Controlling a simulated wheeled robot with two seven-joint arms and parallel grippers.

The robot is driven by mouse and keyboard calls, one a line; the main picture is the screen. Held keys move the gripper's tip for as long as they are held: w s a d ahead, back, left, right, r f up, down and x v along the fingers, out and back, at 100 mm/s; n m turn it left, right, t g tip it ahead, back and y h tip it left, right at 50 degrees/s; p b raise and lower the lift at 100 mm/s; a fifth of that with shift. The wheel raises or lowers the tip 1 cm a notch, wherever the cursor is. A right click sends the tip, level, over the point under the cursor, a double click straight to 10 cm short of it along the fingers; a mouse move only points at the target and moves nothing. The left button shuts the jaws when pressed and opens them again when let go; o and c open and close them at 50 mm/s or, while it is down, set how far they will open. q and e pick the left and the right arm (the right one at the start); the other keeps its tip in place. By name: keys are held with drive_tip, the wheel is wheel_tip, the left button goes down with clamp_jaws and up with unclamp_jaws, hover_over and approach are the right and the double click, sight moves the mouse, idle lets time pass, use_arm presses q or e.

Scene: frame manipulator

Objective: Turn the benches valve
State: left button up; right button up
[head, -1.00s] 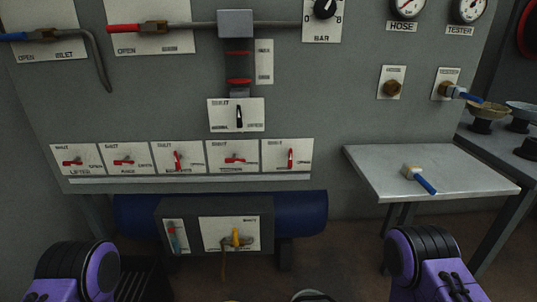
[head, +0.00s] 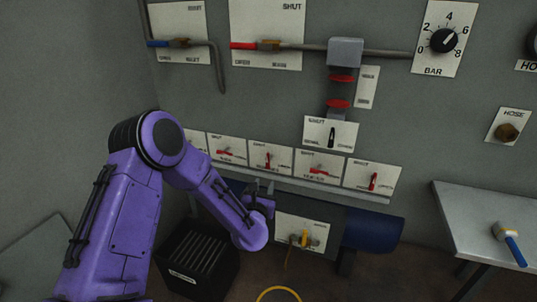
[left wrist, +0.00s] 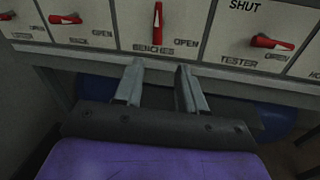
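The benches valve has a red handle (head: 268,160) on a white plate, third in a row of red-handled valves. In the left wrist view its handle (left wrist: 157,22) stands upright above the word BENCHES, with OPEN printed to the right. My left gripper (head: 261,188) is just below that plate in the head view. In the left wrist view the left gripper (left wrist: 157,78) is open and empty, its fingers pointing towards the benches plate, with the handle beyond and above the gap. They look apart from the handle. My right gripper is not in view.
The tester valve (left wrist: 275,42) lies level to the right, the rack valve (left wrist: 66,19) to the left. Below are a blue tank (head: 372,231) and a yellow-handled valve (head: 304,238).

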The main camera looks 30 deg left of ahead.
sight(268, 163)
use_arm(q)
drive_tip(key=shift+n+t+y, duration=0.3)
drive_tip(key=shift+n, duration=0.6)
drive_tip(key=x, duration=0.4)
drive_tip(key=r+x, duration=0.1)
drive_tip(key=x, duration=0.2)
drive_tip(key=r+x, duration=0.1)
drive_tip(key=x, duration=0.3)
drive_tip(key=shift+w+a, duration=0.2)
drive_tip(key=shift+a, duration=0.1)
clamp_jaws()
